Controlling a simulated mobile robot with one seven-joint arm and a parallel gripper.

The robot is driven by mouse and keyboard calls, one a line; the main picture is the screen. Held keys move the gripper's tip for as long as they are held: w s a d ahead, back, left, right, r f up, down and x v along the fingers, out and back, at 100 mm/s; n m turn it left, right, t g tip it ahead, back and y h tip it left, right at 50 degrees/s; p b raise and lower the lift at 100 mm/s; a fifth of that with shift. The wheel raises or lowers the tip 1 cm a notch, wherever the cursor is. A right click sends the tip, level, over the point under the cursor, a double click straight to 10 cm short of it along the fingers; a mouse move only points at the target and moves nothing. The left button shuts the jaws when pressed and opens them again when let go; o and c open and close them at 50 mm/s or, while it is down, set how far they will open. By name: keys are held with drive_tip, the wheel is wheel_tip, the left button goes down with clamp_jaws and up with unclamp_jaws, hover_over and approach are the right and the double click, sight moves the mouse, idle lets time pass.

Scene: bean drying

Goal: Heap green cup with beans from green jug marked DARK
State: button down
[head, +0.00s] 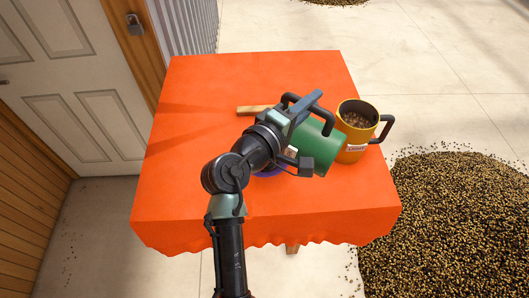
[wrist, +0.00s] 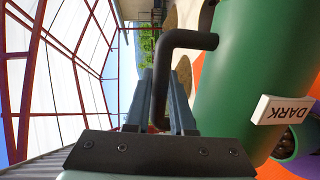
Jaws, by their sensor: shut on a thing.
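The green jug (head: 322,147) is tilted on its side above the table, and it fills the right of the wrist view (wrist: 235,85). Its white label (wrist: 287,110) reads DARK. My gripper (wrist: 164,98) is shut on the jug's black handle (wrist: 188,39). Dark beans (wrist: 286,144) show just below the label; I cannot tell whether they are in the jug's mouth or below it. A purple vessel (head: 268,173) stands under the arm, mostly hidden, and shows at the wrist view's lower right (wrist: 306,166).
A yellow-orange jug (head: 352,147) holding beans stands upright right beside the green jug. A wooden piece (head: 254,110) lies behind the arm. The orange-clothed table (head: 185,190) is clear on the left. A bean heap (head: 450,225) covers the floor at right.

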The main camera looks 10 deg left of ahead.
drive_tip(key=shift+r, duration=0.15)
drive_tip(key=shift+w+a+r, duration=0.1)
drive_tip(key=shift+a, duration=0.1)
drive_tip(key=shift+s+d+f+m+b, duration=0.3)
drive_tip(key=shift+d+f+b, duration=0.15)
drive_tip(key=shift+d+f, duration=0.15)
drive_tip(key=shift+d, duration=0.3)
drive_tip(key=shift+a+r, duration=0.1)
idle(0.9)
drive_tip(key=shift+w+a+r+p, duration=0.15)
drive_tip(key=shift+a+r+p, duration=0.15)
drive_tip(key=shift+a, duration=0.15)
drive_tip(key=shift+d, duration=0.1)
